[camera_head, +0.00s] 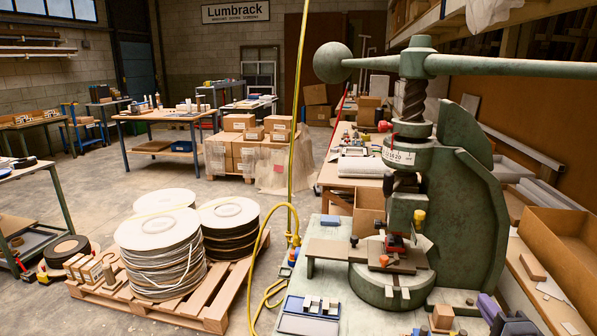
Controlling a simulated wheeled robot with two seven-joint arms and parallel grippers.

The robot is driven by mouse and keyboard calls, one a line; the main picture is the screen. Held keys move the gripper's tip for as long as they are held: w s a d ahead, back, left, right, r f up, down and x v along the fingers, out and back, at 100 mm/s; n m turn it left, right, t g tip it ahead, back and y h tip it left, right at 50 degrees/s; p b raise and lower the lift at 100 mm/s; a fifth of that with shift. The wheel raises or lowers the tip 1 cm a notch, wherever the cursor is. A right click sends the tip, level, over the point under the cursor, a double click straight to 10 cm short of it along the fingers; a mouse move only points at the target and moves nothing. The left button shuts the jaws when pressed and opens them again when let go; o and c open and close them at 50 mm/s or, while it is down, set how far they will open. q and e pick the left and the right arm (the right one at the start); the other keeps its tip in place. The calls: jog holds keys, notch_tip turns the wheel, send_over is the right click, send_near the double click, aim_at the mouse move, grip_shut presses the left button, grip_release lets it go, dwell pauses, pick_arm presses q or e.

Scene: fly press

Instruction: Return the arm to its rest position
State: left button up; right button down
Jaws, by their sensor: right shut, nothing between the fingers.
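The green fly press (465,170) stands on the bench at the right. Its long horizontal arm (510,66) runs from the screw top out past the right edge, with a round ball weight (333,63) at its left end. The thick screw (413,98) goes down into a collar with a white numbered band (398,156). The ram (403,212) hangs below it over the round base. My right gripper (492,308) shows low at the right, shut and empty, in front of the press and apart from its arm. My left gripper is not in view.
The bench top (455,298) holds a blue tray (308,315) with small metal parts at the front left and a small wooden block (443,316). An open cardboard box (560,240) stands at the right. A yellow hose (258,265) hangs left of the bench. Cable reels (160,250) sit on a pallet.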

jog(key=s+a+f+n+g+b, duration=0.1)
jog(key=s+a+f+n+g, duration=0.2)
jog(key=f, duration=0.9)
jog(key=s+a+f+n+g+b, duration=0.1)
jog(key=s+a+f+n+g, duration=0.3)
jog(key=f, duration=0.7)
jog(key=s+f+n+g+b, duration=0.15)
jog(key=s+f, duration=0.25)
jog(key=f, duration=0.8)
pick_arm(q)
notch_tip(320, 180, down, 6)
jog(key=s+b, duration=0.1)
jog(key=b, duration=0.1)
pick_arm(e)
jog(key=s+a+f+n+g, duration=0.2)
jog(key=s+f+n, duration=0.2)
jog(key=s, duration=0.6)
jog(key=s+a+f+n+g, duration=0.2)
jog(key=s+f, duration=0.4)
jog(key=s, duration=0.4)
jog(key=s+a+f+n+g+y, duration=0.1)
jog(key=s+a+f+n+g, duration=0.1)
jog(key=s+f+n+g, duration=0.2)
jog(key=s+f+n, duration=0.1)
jog(key=s+n, duration=0.2)
jog(key=s, duration=0.3)
jog(key=shift+a+f, duration=0.4)
